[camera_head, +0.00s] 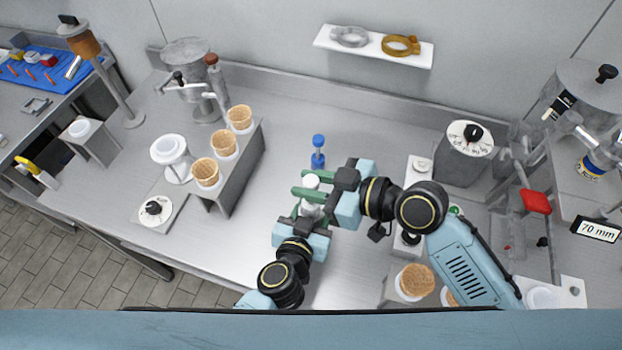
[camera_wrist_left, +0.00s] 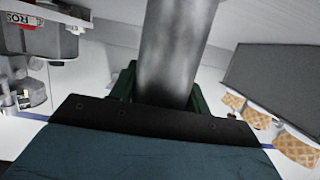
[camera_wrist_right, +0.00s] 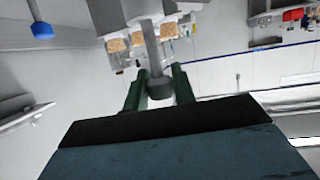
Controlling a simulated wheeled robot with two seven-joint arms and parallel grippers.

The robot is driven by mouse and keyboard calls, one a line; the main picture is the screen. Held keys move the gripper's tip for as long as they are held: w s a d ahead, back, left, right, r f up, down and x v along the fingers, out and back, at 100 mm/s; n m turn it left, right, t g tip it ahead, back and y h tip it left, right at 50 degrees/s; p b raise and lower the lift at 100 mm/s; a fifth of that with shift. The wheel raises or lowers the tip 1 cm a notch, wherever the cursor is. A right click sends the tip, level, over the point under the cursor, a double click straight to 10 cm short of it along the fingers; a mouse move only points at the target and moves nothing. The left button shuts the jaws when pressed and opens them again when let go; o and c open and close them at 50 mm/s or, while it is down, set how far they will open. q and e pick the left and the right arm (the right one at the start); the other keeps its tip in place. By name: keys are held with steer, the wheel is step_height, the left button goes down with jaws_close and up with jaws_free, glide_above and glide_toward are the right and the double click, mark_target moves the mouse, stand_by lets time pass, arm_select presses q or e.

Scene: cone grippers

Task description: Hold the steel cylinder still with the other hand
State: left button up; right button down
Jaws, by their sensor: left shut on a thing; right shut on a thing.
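The steel cylinder (camera_wrist_left: 176,45) stands large between the green fingers of my left gripper (camera_wrist_left: 162,92) in the left wrist view. In the head view the cylinder (camera_head: 309,209) is mostly hidden by both grippers near the bench's middle. My left gripper (camera_head: 308,216) is shut on it from the front. My right gripper (camera_head: 311,185) comes from the right, close above the left one. In the right wrist view its fingers (camera_wrist_right: 158,92) are shut on a dark knob (camera_wrist_right: 160,88) on a thin grey rod (camera_wrist_right: 152,45) that runs to the cylinder.
A grey stand with several waffle cones (camera_head: 205,172) is to the left. A dial box (camera_head: 465,155) and a red-handled device (camera_head: 535,202) are to the right. The bench behind the blue cap is clear.

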mark_target(318, 208)
steer(key=shift+f, duration=3.25)
arm_select(q)
steer(key=shift+f, duration=0.1)
arm_select(e)
steer(key=c, duration=1.1)
jaws_free()
steer(key=shift+f, duration=0.1)
steer(key=shift+c, duration=0.2)
steer(key=shift+o, duration=0.3)
steer(key=shift+s+a, duration=0.1)
steer(key=shift+s, duration=0.05)
steer(key=shift+s+f, duration=0.15)
arm_select(q)
steer(key=shift+a, duration=0.1)
arm_select(e)
steer(key=w+v, duration=0.1)
steer(key=v, duration=0.6)
steer(key=shift+d+r, duration=0.35)
steer(key=shift+d, duration=0.05)
steer(key=shift+s, duration=0.15)
arm_select(q)
steer(key=o, duration=1.8)
